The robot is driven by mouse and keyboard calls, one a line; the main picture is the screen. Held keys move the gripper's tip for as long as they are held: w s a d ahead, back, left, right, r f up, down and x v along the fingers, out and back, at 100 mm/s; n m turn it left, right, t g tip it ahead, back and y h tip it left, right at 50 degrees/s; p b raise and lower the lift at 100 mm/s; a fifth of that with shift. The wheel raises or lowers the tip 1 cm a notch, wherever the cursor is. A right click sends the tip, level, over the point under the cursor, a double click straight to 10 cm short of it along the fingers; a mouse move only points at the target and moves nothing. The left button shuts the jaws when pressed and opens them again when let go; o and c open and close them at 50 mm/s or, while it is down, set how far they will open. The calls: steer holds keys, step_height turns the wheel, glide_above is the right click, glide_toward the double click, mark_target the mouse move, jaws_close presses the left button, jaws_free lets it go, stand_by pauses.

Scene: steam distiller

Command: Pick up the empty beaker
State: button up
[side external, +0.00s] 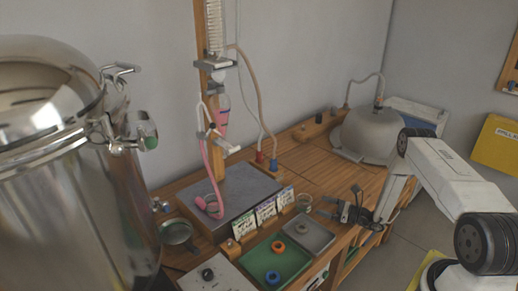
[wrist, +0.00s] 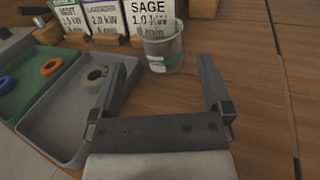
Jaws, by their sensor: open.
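The empty beaker (wrist: 163,45) is a clear glass with a green and white band, upright on the wooden bench. In the wrist view it stands at top centre, just beyond and between my open fingertips. In the side external view the beaker (side external: 303,203) is small, right of the label cards. My gripper (side external: 328,207) is open, low over the bench and just right of the beaker. The gripper (wrist: 163,64) also shows in the wrist view, with nothing held. I cannot tell whether a finger touches the glass.
Label cards (wrist: 113,18) stand close behind and left of the beaker. A grey tray (wrist: 45,131) with a grey ring and a green tray (wrist: 28,98) with coloured rings lie left. A metal dome (side external: 364,134) stands at the back. Bare bench lies right of the beaker.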

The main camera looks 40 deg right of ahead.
mark_target(305, 200)
steer(key=shift+x, duration=1.1)
steer(key=shift+w, duration=0.1)
steer(key=shift+x, duration=2.5)
steer(key=shift+c, duration=0.2)
steer(key=c, duration=1.1)
steer(key=shift+r, duration=0.1)
